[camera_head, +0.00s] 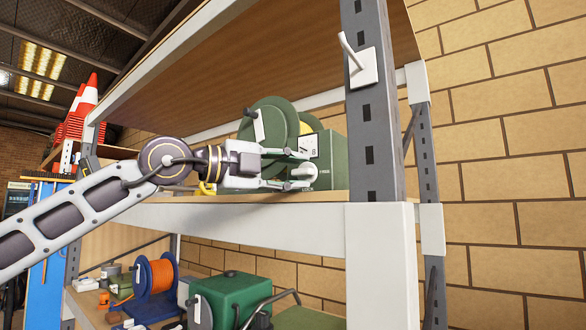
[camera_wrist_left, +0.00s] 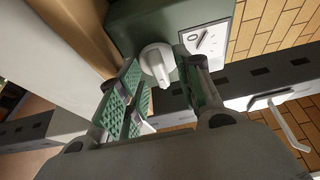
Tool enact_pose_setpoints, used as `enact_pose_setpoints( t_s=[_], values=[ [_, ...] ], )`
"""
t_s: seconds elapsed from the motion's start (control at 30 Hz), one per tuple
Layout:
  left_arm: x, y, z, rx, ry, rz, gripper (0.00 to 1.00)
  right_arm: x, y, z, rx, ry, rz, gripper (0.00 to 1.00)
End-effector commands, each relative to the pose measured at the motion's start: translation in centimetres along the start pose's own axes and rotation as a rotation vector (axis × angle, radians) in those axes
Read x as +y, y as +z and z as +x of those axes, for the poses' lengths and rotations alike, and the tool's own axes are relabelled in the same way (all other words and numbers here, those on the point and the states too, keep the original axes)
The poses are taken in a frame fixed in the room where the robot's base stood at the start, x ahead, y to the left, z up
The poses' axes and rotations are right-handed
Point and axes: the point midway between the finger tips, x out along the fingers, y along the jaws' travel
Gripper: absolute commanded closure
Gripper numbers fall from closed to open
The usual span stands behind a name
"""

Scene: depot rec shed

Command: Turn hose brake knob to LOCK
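The hose brake knob is a pale grey knob (camera_head: 304,172) on the front of a green housing (camera_head: 326,158) beside a green reel (camera_head: 270,122). In the left wrist view the knob (camera_wrist_left: 156,58) has a round body, and its narrow grip points toward the bottom of the picture. A white label plate (camera_wrist_left: 206,42) with dark marks sits beside it; its lettering is too small to read. My left gripper (camera_head: 292,169) is open at the knob. In the wrist view its green-padded fingers (camera_wrist_left: 161,72) stand on either side of the knob, with gaps visible. My right gripper is out of view.
The reel stands on a shelf with a pale front beam (camera_head: 270,217). A grey upright (camera_head: 373,130) with a white hooked bracket (camera_head: 362,66) rises just right of the housing. An orange reel (camera_head: 157,277) and a green machine (camera_head: 228,296) are on the shelf below.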

Motion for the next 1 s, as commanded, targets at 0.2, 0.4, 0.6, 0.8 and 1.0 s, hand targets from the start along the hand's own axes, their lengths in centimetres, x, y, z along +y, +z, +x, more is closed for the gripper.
enact_pose_setpoints(
  t_s=[0.2,0.4,0.6,0.8,1.0],
  values=[
    [0.0,0.0,0.4,-0.001,0.000,0.000,0.65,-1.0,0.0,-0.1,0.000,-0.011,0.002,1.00],
    [0.0,0.0,0.4,-0.001,0.000,0.000,0.68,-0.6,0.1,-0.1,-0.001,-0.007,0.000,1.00],
    [0.1,0.0,0.4,-0.001,0.000,0.000,0.93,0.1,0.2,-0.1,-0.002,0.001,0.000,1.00],
    [0.1,0.0,0.4,-0.001,0.001,0.000,1.00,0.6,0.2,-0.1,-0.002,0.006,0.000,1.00],
    [0.1,0.0,0.4,-0.001,0.007,0.011,1.00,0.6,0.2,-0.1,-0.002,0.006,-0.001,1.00]
  ],
)
